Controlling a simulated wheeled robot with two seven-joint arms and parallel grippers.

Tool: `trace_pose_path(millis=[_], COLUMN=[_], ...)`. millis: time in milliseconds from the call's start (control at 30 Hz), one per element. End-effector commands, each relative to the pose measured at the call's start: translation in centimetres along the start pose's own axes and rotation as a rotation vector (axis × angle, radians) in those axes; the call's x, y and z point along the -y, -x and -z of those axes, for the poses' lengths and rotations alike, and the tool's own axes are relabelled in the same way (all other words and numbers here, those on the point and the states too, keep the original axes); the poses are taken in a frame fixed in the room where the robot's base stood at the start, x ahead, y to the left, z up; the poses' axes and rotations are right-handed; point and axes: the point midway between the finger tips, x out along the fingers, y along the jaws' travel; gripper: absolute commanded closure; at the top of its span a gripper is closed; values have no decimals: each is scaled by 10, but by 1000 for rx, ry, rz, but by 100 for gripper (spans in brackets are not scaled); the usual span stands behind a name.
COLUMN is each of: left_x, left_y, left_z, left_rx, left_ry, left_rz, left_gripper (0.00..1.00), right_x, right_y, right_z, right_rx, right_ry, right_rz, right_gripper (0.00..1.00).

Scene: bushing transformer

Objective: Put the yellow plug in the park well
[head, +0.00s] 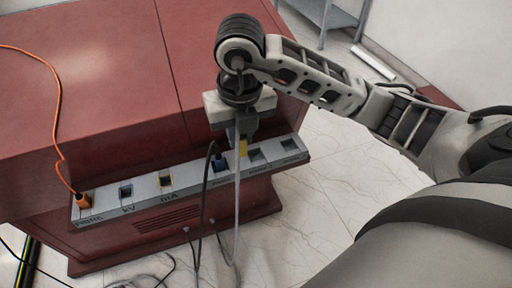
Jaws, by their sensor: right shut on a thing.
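My right gripper (240,137) points down over the right half of the grey socket strip (143,205) and is shut on the yellow plug (243,147). Only a small part of the plug shows below the fingers; a grey cable hangs from it. The plug is close to the left edge of a grey-rimmed park well (256,154); I cannot tell whether it touches the strip. Another empty well (289,144) lies at the right end. The yellow-rimmed mA well (165,180) is empty. My left gripper is out of view.
An orange plug (83,201) sits at the FIBRE end. The blue-rimmed kV well (126,191) is empty. The red cabinet (85,100) rises behind the strip.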

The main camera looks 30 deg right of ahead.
Motion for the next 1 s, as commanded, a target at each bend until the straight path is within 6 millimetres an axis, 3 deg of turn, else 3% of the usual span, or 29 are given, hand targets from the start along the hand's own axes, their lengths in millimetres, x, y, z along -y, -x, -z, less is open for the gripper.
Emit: trace_pose_path(millis=[67, 300, 467, 733, 1000], left_x=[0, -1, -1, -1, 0], left_y=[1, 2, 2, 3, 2], left_z=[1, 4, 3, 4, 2], left_rx=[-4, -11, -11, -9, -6], left_ry=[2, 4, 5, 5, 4], left_rz=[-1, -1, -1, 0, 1], left_gripper=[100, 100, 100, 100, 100], right_x=[17, 39, 44, 49, 48], right_y=[-12, -52, -62, -96, -100], right_z=[-12, -27, -32, -32, -32], right_rx=[-3, -2, 0, -2, 1], right_ry=[-7, 0, 1, 2, 3], right_rz=[5, 3, 1, 1, 0], right_gripper=[100, 100, 100, 100, 100])
